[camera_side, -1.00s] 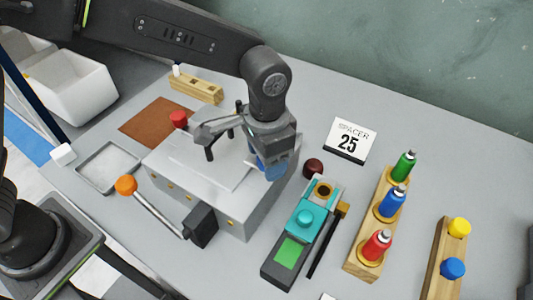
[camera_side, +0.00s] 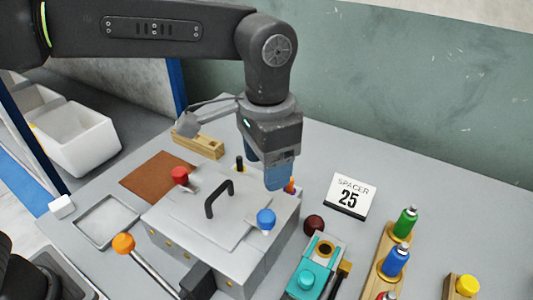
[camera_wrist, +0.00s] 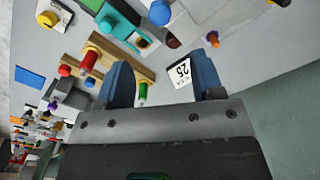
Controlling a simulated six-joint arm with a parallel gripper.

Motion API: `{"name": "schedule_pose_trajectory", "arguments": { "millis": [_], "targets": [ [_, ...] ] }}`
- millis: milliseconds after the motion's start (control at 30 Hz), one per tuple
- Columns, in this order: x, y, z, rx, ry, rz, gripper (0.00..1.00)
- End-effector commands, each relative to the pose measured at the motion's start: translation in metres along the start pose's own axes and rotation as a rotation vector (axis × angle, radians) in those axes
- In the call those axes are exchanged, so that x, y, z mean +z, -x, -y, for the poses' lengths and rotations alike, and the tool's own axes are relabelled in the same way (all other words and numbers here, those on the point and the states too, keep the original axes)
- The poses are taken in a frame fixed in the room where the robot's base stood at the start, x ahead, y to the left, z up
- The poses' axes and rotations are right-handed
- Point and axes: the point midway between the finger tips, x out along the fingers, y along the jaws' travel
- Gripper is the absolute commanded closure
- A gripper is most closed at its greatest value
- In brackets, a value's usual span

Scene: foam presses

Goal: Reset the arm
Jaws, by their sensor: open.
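My gripper (camera_side: 265,172) hangs above the far right part of the grey press box (camera_side: 180,240), fingers down. Its two blue fingers are apart, with nothing seen between them. They also show apart in the wrist view (camera_wrist: 162,82). On the box top stand a blue knob (camera_side: 266,219), a black handle (camera_side: 219,198) and a red knob (camera_side: 180,176). The blue knob is below the fingers and clear of them. A small orange peg (camera_side: 290,186) shows just right of the fingertips.
A spacer card reading 25 (camera_side: 348,196) stands right of the box. A teal device (camera_side: 308,278) and a wooden rack (camera_side: 380,268) with coloured bottles stand at the front right. An orange-tipped lever (camera_side: 123,243) juts out left. The table behind the card is bare.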

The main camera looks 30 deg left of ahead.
Motion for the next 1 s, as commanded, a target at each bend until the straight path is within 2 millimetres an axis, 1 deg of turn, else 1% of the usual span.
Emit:
{"name": "schedule_pose_trajectory", "arguments": {
  "millis": [33,167,567,667,767,833,867,900,967,1000],
  "targets": [
    [0.0,0.005,0.0,0.0,0.0,-0.002,0.39],
    [0.0,0.011,0.0,0.0,0.0,0.0,0.39],
    [0.0,0.011,0.0,0.0,0.0,0.0,0.39],
    [0.002,0.013,0.003,0.0,0.005,-0.004,0.39],
    [0.012,0.02,0.016,0.0,0.034,-0.028,0.39],
    [0.027,0.029,0.032,-0.001,0.071,-0.059,0.39],
    [0.036,0.032,0.041,-0.002,0.091,-0.076,0.39],
    [0.048,0.037,0.052,-0.005,0.12,-0.102,0.39],
    [0.07,0.043,0.069,-0.01,0.167,-0.141,0.39],
    [0.085,0.045,0.079,-0.014,0.198,-0.167,0.39]
  ]
}}
